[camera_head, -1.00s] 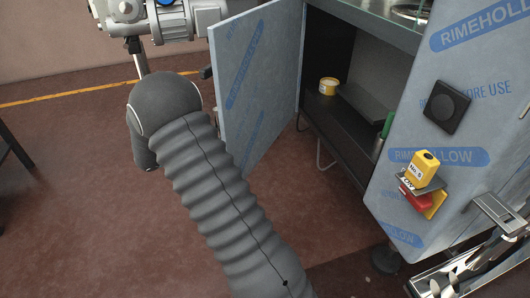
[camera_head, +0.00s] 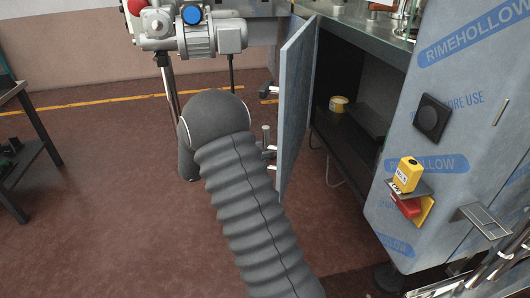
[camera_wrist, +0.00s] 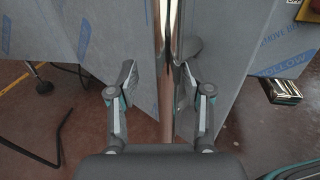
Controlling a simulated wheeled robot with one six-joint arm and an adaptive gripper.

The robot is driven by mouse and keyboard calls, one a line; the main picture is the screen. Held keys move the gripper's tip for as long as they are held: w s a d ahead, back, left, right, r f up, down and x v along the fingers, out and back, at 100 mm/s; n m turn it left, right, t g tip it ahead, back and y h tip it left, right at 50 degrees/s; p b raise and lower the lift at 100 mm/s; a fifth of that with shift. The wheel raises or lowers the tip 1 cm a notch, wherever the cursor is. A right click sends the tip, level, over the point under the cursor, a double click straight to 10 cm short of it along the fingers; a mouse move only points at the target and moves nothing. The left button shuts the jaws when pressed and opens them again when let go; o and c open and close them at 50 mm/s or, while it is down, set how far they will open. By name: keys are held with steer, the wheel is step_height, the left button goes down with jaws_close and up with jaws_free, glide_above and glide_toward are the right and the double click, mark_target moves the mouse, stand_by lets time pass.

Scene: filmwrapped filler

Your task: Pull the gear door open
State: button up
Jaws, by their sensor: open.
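The film-wrapped door (camera_head: 296,110) stands open at the left side of the cabinet opening and shows almost edge-on in the head view. In the wrist view a shiny vertical bar (camera_wrist: 166,60) runs down the middle, in front of grey-blue wrapped panel (camera_wrist: 105,45). My gripper (camera_wrist: 158,80) is open, with one finger left and one right of the bar in the picture. Whether either finger touches the bar cannot be told. In the head view my grey ribbed arm covers most of the area before the door, and I cannot make out my gripper clearly.
The cabinet's dark inside holds a yellow tub (camera_head: 338,104). A red and yellow switch (camera_head: 408,204) juts from the cabinet's wrapped side. A grey motor unit (camera_head: 212,32) stands at upper left, a dark table (camera_head: 22,125) at far left.

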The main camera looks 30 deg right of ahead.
steer(key=shift+w+a, duration=0.1)
steer(key=shift+a, duration=0.05)
steer(key=w+a, duration=0.9)
steer(key=a, duration=0.3)
steer(key=shift+a, duration=0.35)
stand_by(1.4)
steer(key=shift+s, duration=0.1)
